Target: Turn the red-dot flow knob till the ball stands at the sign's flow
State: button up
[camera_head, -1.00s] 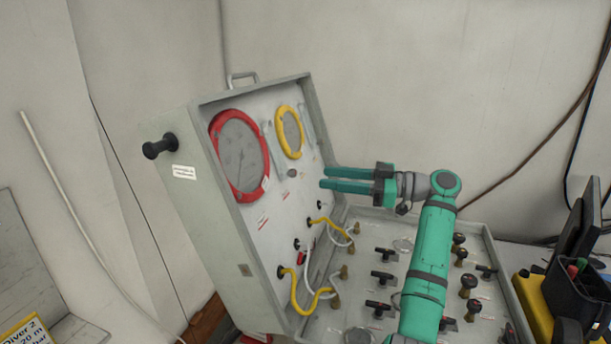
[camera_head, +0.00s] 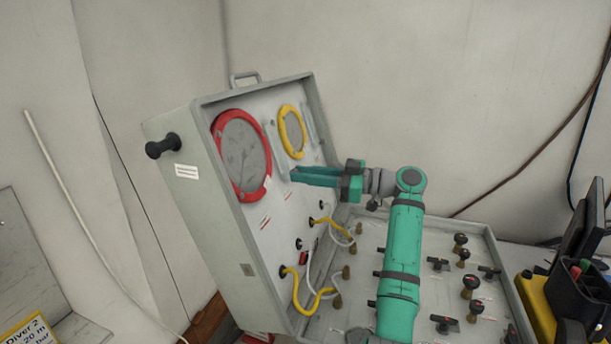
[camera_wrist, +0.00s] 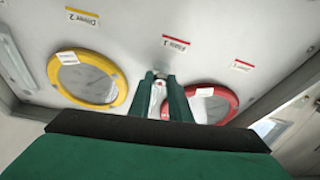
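My gripper (camera_head: 293,174) reaches left to the upright panel of the open case, with its fingertips between the red-ringed gauge (camera_head: 268,170) and the yellow-ringed gauge (camera_head: 302,145). In the wrist view my two green fingers (camera_wrist: 160,76) stand a little apart, with a small pale fitting (camera_wrist: 158,88) showing between them. I cannot tell whether they touch it, or whether it bears a red dot. A narrow flow tube (camera_head: 270,140) stands beside the red gauge; its ball is too small to make out.
Yellow hoses (camera_head: 298,297) and white hoses loop from panel to case bottom below my gripper. Several black valve handles stand on the lower panel (camera_head: 410,240). A black knob (camera_head: 162,146) juts from the case's left side. A black bin (camera_head: 575,285) stands at right.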

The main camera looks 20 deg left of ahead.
grip_shut()
jog(key=n+g, duration=0.1)
jog(key=n, duration=0.2)
jog(key=n+g+h, duration=0.1)
jog(key=n, duration=0.2)
jog(key=n+g, duration=0.1)
jog(key=n, duration=0.2)
jog(key=shift+w+r+n+h, duration=0.2)
jog(key=shift+w+n+h, duration=0.05)
jog(key=shift+n+h, duration=0.15)
jog(key=shift+n, duration=0.6)
jog(key=o, duration=0.7)
grip_release()
